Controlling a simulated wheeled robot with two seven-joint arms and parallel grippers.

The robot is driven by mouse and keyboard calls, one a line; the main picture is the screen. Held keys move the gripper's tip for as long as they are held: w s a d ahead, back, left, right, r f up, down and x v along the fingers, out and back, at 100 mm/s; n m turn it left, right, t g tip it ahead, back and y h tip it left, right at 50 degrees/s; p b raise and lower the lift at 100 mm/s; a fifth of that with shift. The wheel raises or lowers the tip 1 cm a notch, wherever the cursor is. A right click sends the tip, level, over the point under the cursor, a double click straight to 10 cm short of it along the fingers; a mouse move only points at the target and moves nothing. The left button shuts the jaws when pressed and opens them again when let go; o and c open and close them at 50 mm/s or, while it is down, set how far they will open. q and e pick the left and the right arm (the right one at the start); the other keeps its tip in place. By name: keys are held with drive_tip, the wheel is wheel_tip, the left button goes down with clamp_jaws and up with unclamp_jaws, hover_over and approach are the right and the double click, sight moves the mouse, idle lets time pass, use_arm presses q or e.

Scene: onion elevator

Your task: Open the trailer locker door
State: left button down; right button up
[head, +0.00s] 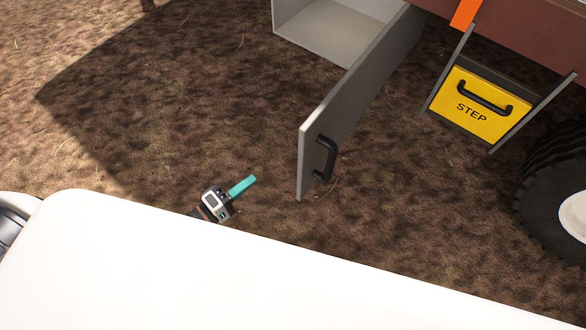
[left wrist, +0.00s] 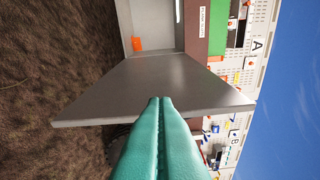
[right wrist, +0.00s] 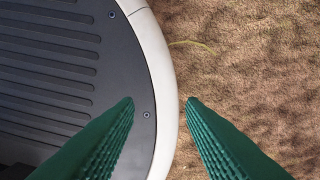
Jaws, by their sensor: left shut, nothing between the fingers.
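The grey locker door (head: 355,95) stands swung far out from the locker box (head: 325,35) in the head view. A black handle (head: 325,158) is on its right face near the free edge. My left gripper (head: 252,180), with teal fingers, is shut and empty, to the left of the door's free edge and apart from it. In the left wrist view the shut fingers (left wrist: 160,102) point at the door's inner face (left wrist: 150,85), with the open locker beyond. My right gripper (right wrist: 158,100) is open and empty in the right wrist view.
A yellow STEP panel (head: 480,105) with a black handle and a tyre (head: 555,190) are at the right. The brown ground (head: 160,100) left of the door is clear. In the right wrist view, a dark ribbed platform with a pale rim (right wrist: 165,60) is close to the right fingers.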

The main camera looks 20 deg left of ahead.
use_arm(q)
drive_tip(key=w+d+p, duration=0.1)
drive_tip(key=w+d, duration=0.6)
drive_tip(key=d, duration=0.1)
drive_tip(key=shift+w+d+n, duration=0.2)
drive_tip(key=shift+w+n, duration=0.05)
drive_tip(key=shift+n, duration=0.15)
drive_tip(key=shift+d, duration=0.1)
